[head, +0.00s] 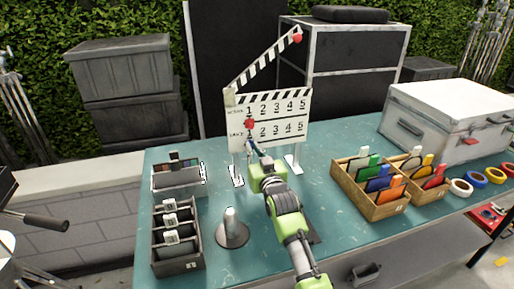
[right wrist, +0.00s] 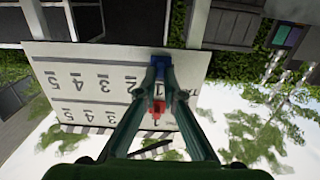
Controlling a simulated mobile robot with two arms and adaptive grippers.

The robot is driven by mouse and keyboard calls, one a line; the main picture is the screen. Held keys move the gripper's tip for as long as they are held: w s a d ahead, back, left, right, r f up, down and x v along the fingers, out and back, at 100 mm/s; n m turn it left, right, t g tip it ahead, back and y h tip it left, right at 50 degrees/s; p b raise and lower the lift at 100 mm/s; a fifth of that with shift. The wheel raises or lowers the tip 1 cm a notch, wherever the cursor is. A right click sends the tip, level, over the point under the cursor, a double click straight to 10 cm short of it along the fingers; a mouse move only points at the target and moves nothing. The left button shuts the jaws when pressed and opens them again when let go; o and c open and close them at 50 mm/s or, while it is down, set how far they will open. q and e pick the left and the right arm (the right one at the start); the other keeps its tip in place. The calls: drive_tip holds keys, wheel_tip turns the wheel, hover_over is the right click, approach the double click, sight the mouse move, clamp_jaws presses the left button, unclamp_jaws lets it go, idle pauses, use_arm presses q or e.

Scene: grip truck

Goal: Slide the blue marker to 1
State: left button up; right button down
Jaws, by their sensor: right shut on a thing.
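The white clapperboard (head: 290,116) stands upright on the table with its striped arm (head: 262,64) raised. It has two rows of numbers from 1 to 5. A red round marker (head: 250,124) sits near the 1 column on the left; it also shows in the right wrist view (right wrist: 157,107). My right gripper (head: 250,147) is at the board's lower left, shut on the blue marker (right wrist: 160,64). The blue marker is around the left end of the lower row, mostly hidden by my fingers (right wrist: 155,75). My left gripper is out of view.
A wooden box of coloured cards (head: 343,178) stands right of the board, with a white case (head: 450,118) and tape rolls (head: 468,175) beyond. A dark divided tray (head: 178,265) and a grey weight (head: 232,232) stand left of my arm.

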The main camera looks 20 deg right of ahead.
drive_tip(key=shift+a, duration=0.25)
drive_tip(key=c, duration=2.2)
unclamp_jaws()
drive_tip(key=shift+o, duration=0.2)
drive_tip(key=shift+a, duration=0.1)
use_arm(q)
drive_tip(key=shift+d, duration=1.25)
use_arm(e)
drive_tip(key=s, duration=1.2)
drive_tip(key=shift+d, duration=0.2)
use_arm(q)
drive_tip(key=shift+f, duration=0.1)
